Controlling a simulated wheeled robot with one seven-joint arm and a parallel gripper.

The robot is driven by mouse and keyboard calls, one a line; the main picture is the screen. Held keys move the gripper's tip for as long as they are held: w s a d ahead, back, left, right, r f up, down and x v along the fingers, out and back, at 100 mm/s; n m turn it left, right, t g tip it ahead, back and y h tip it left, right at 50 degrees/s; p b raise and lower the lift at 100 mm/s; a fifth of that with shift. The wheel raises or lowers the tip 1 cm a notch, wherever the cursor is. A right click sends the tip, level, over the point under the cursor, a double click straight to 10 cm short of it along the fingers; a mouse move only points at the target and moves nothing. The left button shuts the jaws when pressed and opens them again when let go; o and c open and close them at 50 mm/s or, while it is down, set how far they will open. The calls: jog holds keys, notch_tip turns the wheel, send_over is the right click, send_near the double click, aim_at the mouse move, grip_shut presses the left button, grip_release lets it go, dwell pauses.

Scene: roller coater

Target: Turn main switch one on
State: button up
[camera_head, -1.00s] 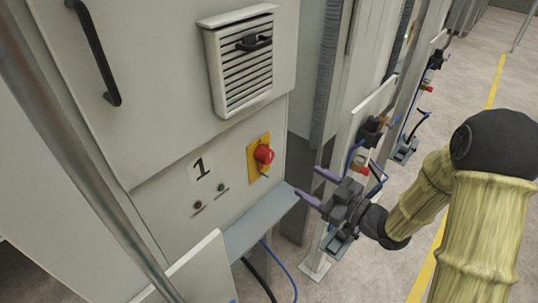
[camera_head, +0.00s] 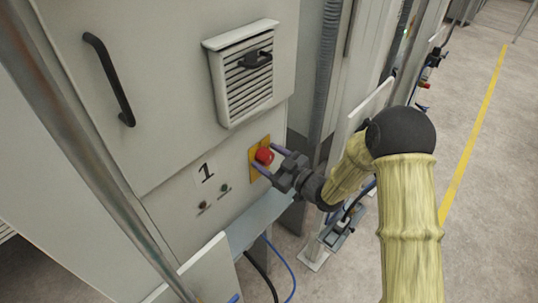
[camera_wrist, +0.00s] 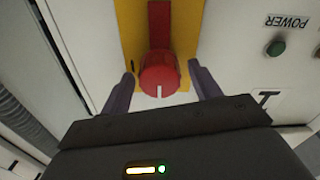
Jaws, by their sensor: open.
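Main switch one is a red rotary knob (camera_head: 264,156) on a yellow plate (camera_head: 253,166), on the grey cabinet front beside the label "1" (camera_head: 206,172). My gripper (camera_head: 267,160) is at the knob, its fingers apart. In the wrist view the red knob (camera_wrist: 159,74) with a white mark lies between the two purple fingertips of my gripper (camera_wrist: 162,80), one on each side. Gaps show between the fingers and the knob. The wrist view is turned over, so the "POWER" label (camera_wrist: 288,22) reads upside down.
A green button (camera_head: 224,188) and a dark red button (camera_head: 203,205) sit below the label. A grey ledge (camera_head: 262,215) juts out under the panel. A vent (camera_head: 241,80) and a black handle (camera_head: 108,78) are above. A metal pole (camera_head: 85,140) stands at left.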

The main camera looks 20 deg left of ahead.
jog(key=c, duration=1)
